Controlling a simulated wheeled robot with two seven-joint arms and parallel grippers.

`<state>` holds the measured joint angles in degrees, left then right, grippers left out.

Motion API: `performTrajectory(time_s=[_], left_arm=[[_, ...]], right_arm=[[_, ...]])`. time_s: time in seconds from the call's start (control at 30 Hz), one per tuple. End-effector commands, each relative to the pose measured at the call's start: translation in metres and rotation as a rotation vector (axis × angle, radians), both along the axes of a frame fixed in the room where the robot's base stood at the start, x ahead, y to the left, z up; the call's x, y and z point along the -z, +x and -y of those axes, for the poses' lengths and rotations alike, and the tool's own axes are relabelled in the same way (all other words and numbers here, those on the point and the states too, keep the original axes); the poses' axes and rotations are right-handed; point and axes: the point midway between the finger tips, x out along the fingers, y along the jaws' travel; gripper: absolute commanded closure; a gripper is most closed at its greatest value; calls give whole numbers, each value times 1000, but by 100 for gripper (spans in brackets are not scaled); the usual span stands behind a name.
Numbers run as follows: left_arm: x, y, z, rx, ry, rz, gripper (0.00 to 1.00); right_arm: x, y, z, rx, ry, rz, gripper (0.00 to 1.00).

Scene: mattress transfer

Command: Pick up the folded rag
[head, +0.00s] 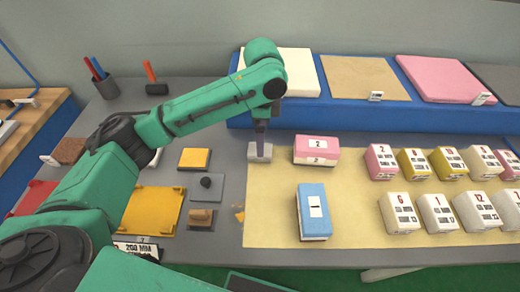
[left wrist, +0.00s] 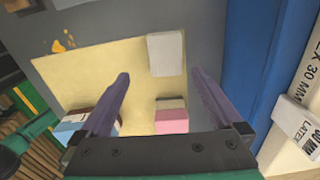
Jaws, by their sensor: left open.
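The folded rag looks like a small pale grey block (head: 259,155) at the upper left corner of the beige mat in the head view. In the left wrist view the rag (left wrist: 166,55) lies ahead of the fingertips, within the gap between them. My left gripper (head: 261,128) points down just above the rag in the head view, and one finger overlaps it there. In the left wrist view the two purple fingers (left wrist: 160,76) are spread with nothing between them. Whether they touch the rag cannot be told. My right gripper is not in view.
A pink block (head: 316,148) and a blue block (head: 312,212) stand on the beige mat (head: 270,215). Several numbered blocks stand to the right. A blue ledge (head: 330,115) with foam slabs runs behind. Orange scraps (head: 239,212) lie by the mat's left edge.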

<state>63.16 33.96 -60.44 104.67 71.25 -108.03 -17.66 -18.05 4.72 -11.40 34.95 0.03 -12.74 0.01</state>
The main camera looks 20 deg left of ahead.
Motion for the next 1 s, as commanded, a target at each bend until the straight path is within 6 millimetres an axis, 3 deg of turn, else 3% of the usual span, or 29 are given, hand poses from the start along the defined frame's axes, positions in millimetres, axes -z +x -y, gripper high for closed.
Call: performTrajectory(time_s=[0.4, 0.63, 0.8, 0.87, 1.0], left_arm=[[64, 3, -7, -1, 1, -1, 0], [68, 3, -7, 0, -1, 2, 0], [68, 3, -7, 0, -1, 2, 65], [68, 3, -7, 0, -1, 2, 85], [67, 3, -7, 0, -1, 2, 85]], right_arm=[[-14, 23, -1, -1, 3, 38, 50], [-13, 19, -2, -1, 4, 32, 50], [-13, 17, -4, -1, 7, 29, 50], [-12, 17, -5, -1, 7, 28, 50], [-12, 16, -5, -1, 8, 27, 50]])
